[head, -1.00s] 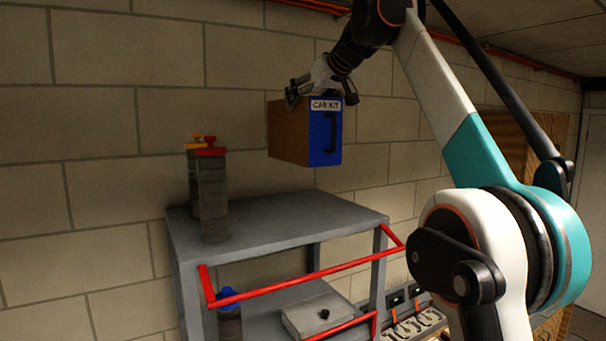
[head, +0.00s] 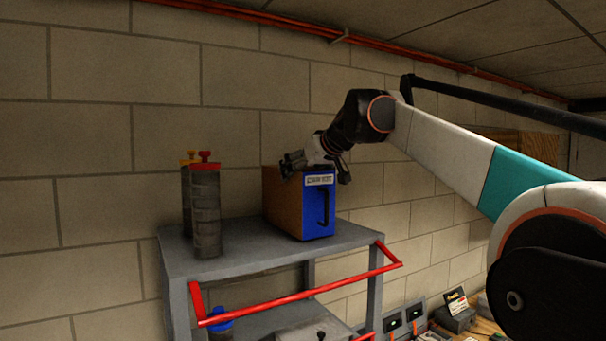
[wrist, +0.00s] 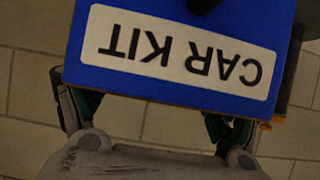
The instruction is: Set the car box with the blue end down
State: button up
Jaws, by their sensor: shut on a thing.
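The car box (head: 285,203) is brown with a blue end that carries a white label and a black handle. In the head view it is upright at the grey cart's top, its blue end facing sideways toward the camera. Its lower edge appears at the top surface; I cannot tell whether it touches. My gripper (head: 312,160) is shut on the box's upper part from above. In the wrist view the blue end with its "CAR KIT" label (wrist: 180,55) fills the top, and my gripper's fingers (wrist: 150,110) show on both sides below it, their tips partly hidden.
The grey cart (head: 225,264) has a red rail (head: 300,295) along its front. Grey canisters (head: 205,212) with red and yellow tops stand left of the box. A block wall is behind. A blue-topped canister (head: 220,318) sits on the lower shelf.

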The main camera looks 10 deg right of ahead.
jog(key=shift+f, duration=0.35)
jog(key=o, duration=1.5)
jog(key=shift+o, duration=0.2)
jog(key=shift+r, duration=0.2)
jog(key=b+v, duration=0.1)
jog(key=v, duration=1.1)
